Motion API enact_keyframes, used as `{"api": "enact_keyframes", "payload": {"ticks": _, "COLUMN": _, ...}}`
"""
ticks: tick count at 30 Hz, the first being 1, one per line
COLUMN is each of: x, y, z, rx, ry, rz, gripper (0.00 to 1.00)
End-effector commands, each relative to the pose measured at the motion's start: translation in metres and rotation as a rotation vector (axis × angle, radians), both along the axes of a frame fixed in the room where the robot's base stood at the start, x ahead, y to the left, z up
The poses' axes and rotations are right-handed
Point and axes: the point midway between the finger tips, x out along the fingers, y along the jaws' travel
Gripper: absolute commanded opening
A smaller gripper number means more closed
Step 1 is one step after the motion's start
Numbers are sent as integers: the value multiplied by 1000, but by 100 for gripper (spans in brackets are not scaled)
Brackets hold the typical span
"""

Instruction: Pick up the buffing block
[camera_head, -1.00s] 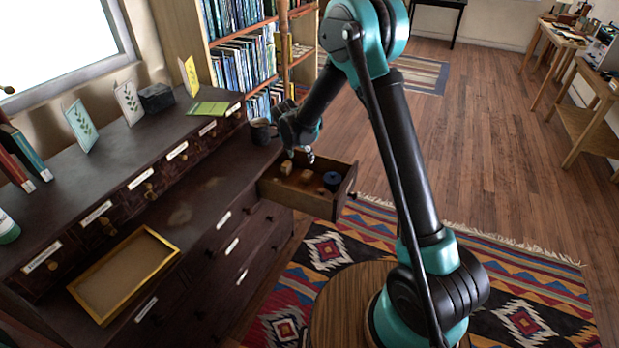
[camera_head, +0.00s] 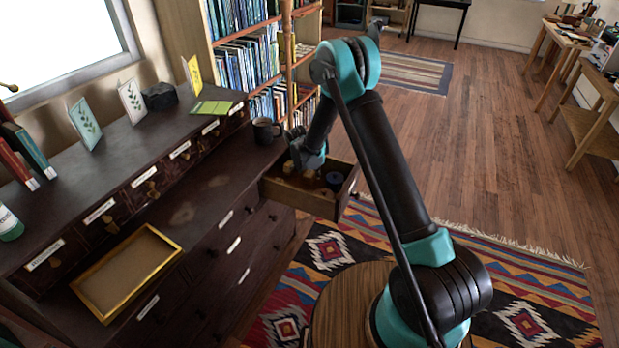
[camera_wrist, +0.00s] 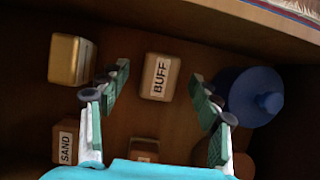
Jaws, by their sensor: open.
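The buffing block (camera_wrist: 160,77) is a tan wooden block with a white label reading BUFF. In the wrist view it lies on the drawer floor between and just beyond my open fingers, apart from both. My gripper (camera_wrist: 160,108) is open and empty, and points down into the open drawer (camera_head: 300,197). In the head view my gripper (camera_head: 306,160) is at the drawer, and its wrist hides much of the inside, so I cannot make out the buffing block there.
A blue lidded pot (camera_wrist: 255,96) stands close to the right finger. Another labelled block (camera_wrist: 144,149) is partly hidden. A dark mug (camera_head: 265,130) stands on the cabinet.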

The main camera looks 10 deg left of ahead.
Motion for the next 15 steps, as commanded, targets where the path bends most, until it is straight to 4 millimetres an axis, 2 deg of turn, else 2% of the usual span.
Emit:
{"api": "enact_keyframes", "payload": {"ticks": 4, "x": 5, "y": -2, "z": -13, "rx": 0, "ry": 0, "rz": 0, "gripper": 64}}
{"api": "enact_keyframes", "payload": {"ticks": 12, "x": 6, "y": -2, "z": -16, "rx": 0, "ry": 0, "rz": 0, "gripper": 64}}
{"api": "enact_keyframes", "payload": {"ticks": 13, "x": 6, "y": -2, "z": -16, "rx": 0, "ry": 0, "rz": 0, "gripper": 63}}
{"api": "enact_keyframes", "payload": {"ticks": 15, "x": 6, "y": -2, "z": -16, "rx": 0, "ry": 0, "rz": 0, "gripper": 54}}
